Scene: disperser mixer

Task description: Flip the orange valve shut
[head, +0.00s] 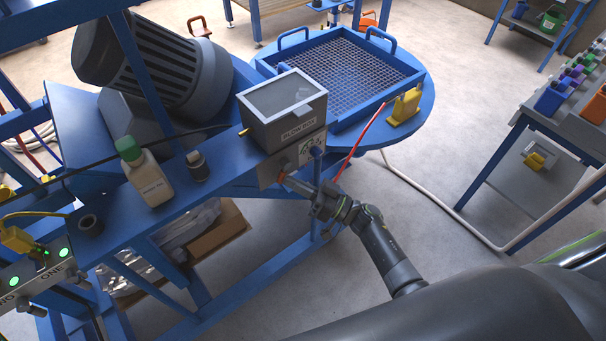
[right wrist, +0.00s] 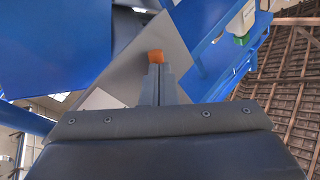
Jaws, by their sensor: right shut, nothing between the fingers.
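The orange valve (head: 282,176) shows as a small orange piece on the grey plate below the grey blow box (head: 285,108). My right gripper (head: 291,182) is shut and empty, with its fingertips right at the valve. In the right wrist view the orange valve (right wrist: 156,56) shows just beyond the closed fingertips (right wrist: 157,72). I cannot tell whether they touch. Most of the valve is hidden behind the fingers, so its handle angle is unclear. My left gripper is not in view.
A blue frame carries a white bottle with a green cap (head: 148,175) and a dark motor (head: 150,65). A red hose (head: 355,150) runs close beside my right gripper. A round blue table with a mesh tray (head: 345,75) stands behind. Open floor lies to the right.

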